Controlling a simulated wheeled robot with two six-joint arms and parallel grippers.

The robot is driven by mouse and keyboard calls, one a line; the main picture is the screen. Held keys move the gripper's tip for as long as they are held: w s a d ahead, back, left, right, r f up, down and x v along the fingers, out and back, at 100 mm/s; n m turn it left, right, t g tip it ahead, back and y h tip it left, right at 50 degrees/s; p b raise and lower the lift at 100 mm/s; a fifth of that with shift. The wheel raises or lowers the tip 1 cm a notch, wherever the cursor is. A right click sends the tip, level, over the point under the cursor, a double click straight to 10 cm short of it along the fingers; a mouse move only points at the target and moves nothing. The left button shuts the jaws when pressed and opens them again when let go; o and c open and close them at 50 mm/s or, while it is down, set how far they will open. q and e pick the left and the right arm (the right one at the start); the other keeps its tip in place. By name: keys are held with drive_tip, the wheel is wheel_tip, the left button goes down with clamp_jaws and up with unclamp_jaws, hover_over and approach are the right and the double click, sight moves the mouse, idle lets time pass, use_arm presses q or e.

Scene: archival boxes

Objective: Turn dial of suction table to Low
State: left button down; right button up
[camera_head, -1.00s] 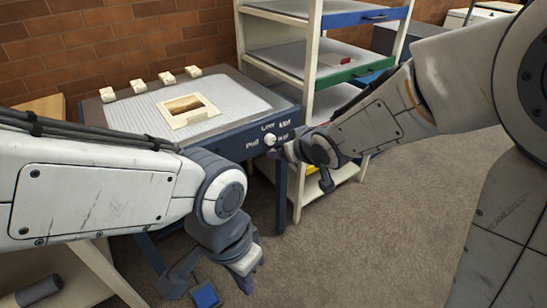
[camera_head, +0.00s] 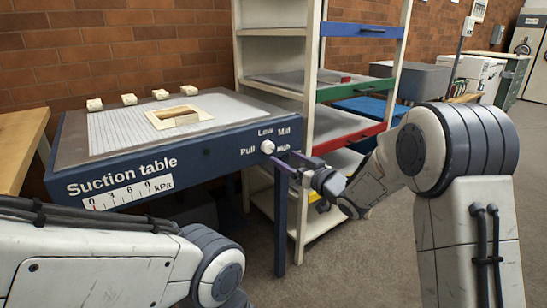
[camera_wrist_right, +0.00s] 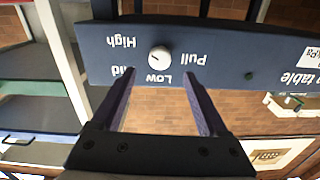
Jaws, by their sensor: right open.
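The suction table (camera_head: 140,187) is a dark blue bench with a pale ribbed top. Its white round dial (camera_head: 267,147) is on the front panel, with Pull to its left, Low above, Mid at upper right and High at right. In the right wrist view the dial (camera_wrist_right: 159,58) appears upside down with a small dark mark; I cannot tell its exact setting. My right gripper (camera_head: 284,160) is open and empty just in front of the dial. In the wrist view its fingers (camera_wrist_right: 157,80) point towards the panel, one at each side of the dial. My left gripper is out of view.
A framed piece (camera_head: 180,116) and several small white blocks (camera_head: 161,94) are on the table top. A kPa gauge (camera_head: 128,192) is on the front panel. A shelf rack (camera_head: 311,105) with coloured trays stands close to the right. Carpet (camera_head: 335,260) is clear in front.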

sight(270, 149)
drive_tip(key=b+x, duration=0.1)
drive_tip(key=x, duration=0.5)
drive_tip(key=shift+w+a, duration=0.2)
drive_tip(key=shift+w, duration=0.05)
clamp_jaws()
